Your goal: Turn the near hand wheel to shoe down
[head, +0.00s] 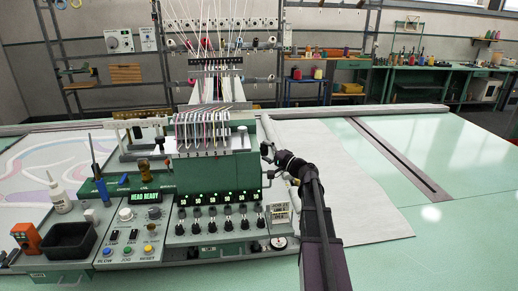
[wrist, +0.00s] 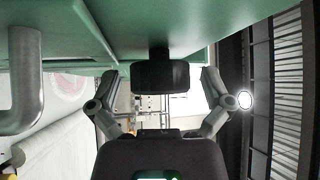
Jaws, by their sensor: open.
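A black hand wheel (wrist: 160,76), seen edge on, sits on a short dark stem under the green machine housing (wrist: 150,20) in the wrist view. My gripper (wrist: 160,84) is open, with one grey finger to each side of the wheel. Gaps show between the fingers and the wheel, so it is not gripped. In the head view my gripper (head: 269,152) is at the right side of the green tufting head (head: 217,165). My gripper and arm largely hide the wheel there, and its turn position cannot be read. The shoe cannot be made out.
A grey bent tube handle (wrist: 27,85) stands at the left of the wrist view. The panel's display (head: 146,197) reads HEAD READY above rows of knobs. A black tray (head: 70,238) and a white bottle (head: 59,198) are at the left. The green table (head: 440,175) is clear at the right.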

